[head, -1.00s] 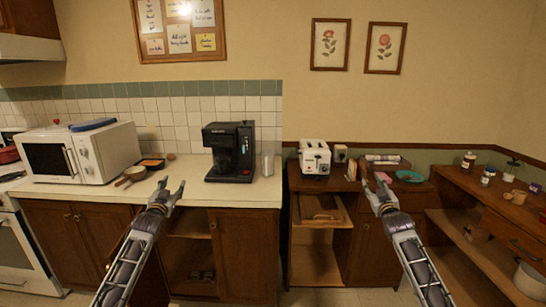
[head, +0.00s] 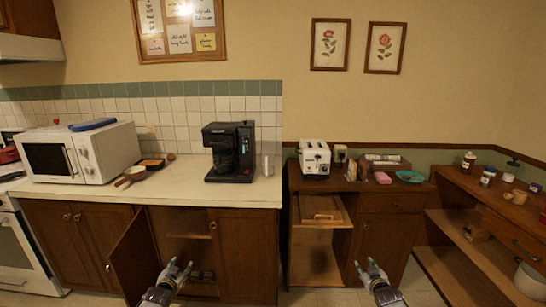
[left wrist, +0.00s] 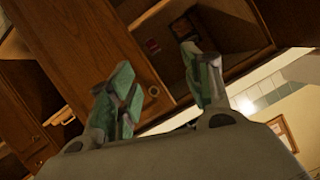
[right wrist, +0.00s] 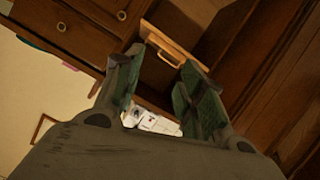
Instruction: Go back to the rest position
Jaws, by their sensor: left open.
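My left gripper (head: 176,270) is low in the head view, in front of the open lower cabinet (head: 182,222). It is open and empty; its two fingers stand apart in the left wrist view (left wrist: 165,85). My right gripper (head: 369,268) is also low, in front of the wooden cabinet with the drawers (head: 383,233). Its fingers are spread with nothing between them, and they also show apart in the right wrist view (right wrist: 160,80). Neither gripper touches anything that I can see.
A cabinet door (head: 134,258) stands open to the left of my left gripper. The counter above holds a microwave (head: 82,152) and a coffee maker (head: 229,151); a toaster (head: 314,158) stands on the wooden cabinet.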

